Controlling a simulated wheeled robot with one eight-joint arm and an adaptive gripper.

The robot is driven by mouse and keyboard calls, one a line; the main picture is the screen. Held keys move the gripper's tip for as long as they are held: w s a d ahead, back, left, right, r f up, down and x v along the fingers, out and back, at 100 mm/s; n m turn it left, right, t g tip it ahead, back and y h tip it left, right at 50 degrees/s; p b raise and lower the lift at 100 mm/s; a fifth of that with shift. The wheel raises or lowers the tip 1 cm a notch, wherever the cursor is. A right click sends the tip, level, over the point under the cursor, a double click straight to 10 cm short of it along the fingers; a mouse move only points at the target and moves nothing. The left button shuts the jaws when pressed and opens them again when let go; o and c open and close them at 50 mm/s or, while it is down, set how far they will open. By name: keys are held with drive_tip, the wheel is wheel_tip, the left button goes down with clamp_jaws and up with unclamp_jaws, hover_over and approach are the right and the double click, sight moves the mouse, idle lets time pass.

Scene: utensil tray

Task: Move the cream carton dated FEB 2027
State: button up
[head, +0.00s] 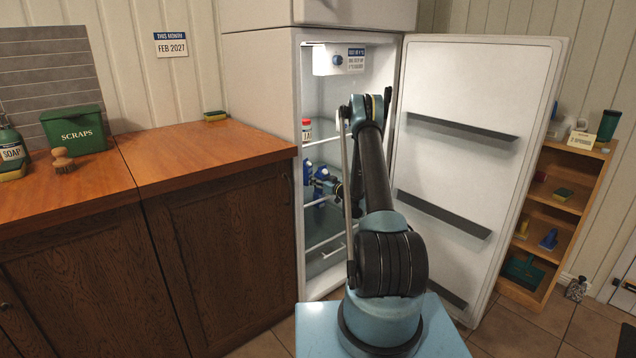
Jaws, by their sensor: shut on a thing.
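My gripper (316,186) is inside the open fridge, at the left of its middle shelves, partly hidden by my own arm. It is shut on a small blue-and-white thing (307,173) that looks like a carton. The thing is too small to read a date on, so I cannot tell if it is the FEB 2027 cream carton. A wall sign (171,45) above the counter reads "THIS MONTH FEB 2027".
The fridge (257,80) has its door (460,95) wide open to the right. A red-capped container (306,130) stands on a shelf above my gripper. The wooden counter (200,152) at left holds a green SCRAPS bin (74,130), and has clear room. A shelf unit (556,215) stands at right.

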drive_tip(key=o, duration=1.6)
drive_tip(key=shift+o, duration=0.2)
wheel_tip(320, 180, up, 10)
drive_tip(key=shift+a, duration=0.1)
